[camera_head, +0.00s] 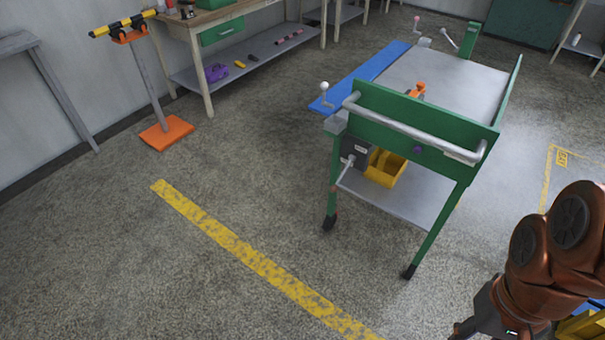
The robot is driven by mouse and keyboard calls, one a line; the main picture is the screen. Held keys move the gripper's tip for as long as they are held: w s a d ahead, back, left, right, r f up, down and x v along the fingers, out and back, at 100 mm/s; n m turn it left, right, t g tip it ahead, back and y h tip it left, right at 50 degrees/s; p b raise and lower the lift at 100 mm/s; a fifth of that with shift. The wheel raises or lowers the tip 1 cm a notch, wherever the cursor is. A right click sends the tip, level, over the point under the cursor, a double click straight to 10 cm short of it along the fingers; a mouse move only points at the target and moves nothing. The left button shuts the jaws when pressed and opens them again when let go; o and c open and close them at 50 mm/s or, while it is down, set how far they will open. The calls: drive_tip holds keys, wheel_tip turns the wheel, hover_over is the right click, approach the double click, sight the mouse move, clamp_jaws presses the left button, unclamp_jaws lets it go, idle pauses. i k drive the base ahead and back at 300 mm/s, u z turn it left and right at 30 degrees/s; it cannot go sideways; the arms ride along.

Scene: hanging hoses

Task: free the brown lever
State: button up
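I cannot make out a brown lever or any hanging hose in this view. The green cart (375,98) stands right of centre. Small levers show at its edge: one with a white knob (324,87) at the near left corner, one with a pink knob (417,18) and one with a pale knob (443,31) at the far end. A grey handle (346,168) sticks out from a dark box under the cart's top. My copper-coloured arm fills the lower right corner. The dark end of it, my gripper (462,330), is cut off by the bottom edge, so its fingers are unclear.
A yellow bin (384,168) sits on the cart's lower shelf. A blue board (362,78) runs along its left side. An orange-based stand (166,132) and a workbench (208,48) are along the wall. Open floor with a yellow line (245,253) lies left of the cart.

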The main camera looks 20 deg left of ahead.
sight(334, 188)
drive_tip(key=u, duration=1.7)
drive_tip(key=i, duration=4.7)
drive_tip(key=z, duration=4.75)
